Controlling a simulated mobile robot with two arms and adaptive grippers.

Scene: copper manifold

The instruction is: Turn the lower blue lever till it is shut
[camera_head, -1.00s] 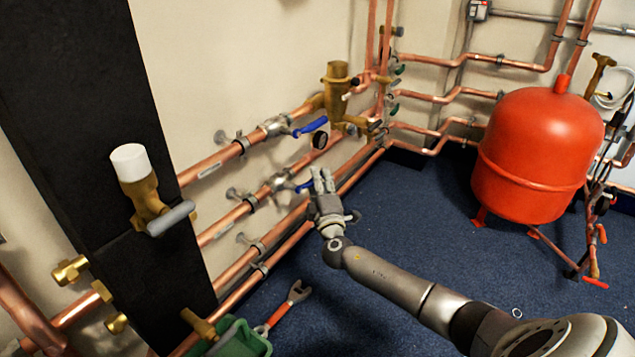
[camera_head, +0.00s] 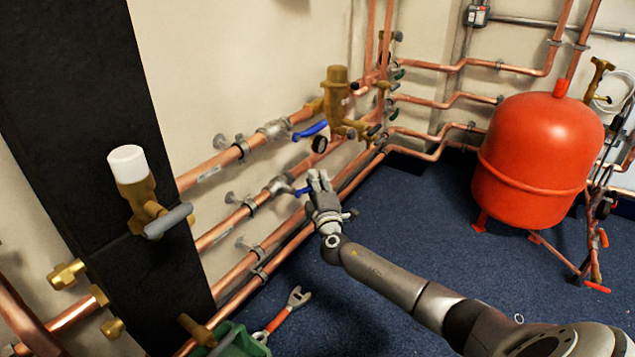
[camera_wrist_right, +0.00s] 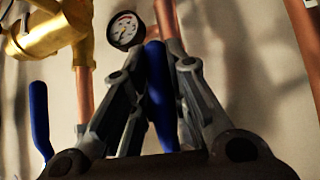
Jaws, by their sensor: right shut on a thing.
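The lower blue lever (camera_head: 301,191) sits on a valve (camera_head: 280,185) on the lower copper pipe by the wall. In the head view it points right along the pipe, and its outer end is hidden by my right gripper (camera_head: 320,178). In the right wrist view the lever (camera_wrist_right: 158,95) stands between the two fingers of the right gripper (camera_wrist_right: 153,85), which is shut on it. The upper blue lever (camera_head: 311,130) is on the pipe above, and it also shows at the left of the wrist view (camera_wrist_right: 40,118). My left gripper is out of view.
A pressure gauge (camera_head: 319,144) and a brass fitting (camera_head: 336,90) are close above the gripper. More copper pipes run below the lever. A red tank (camera_head: 535,150) stands at the right. A wrench (camera_head: 285,315) lies near a green box (camera_head: 240,343). The blue floor between is open.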

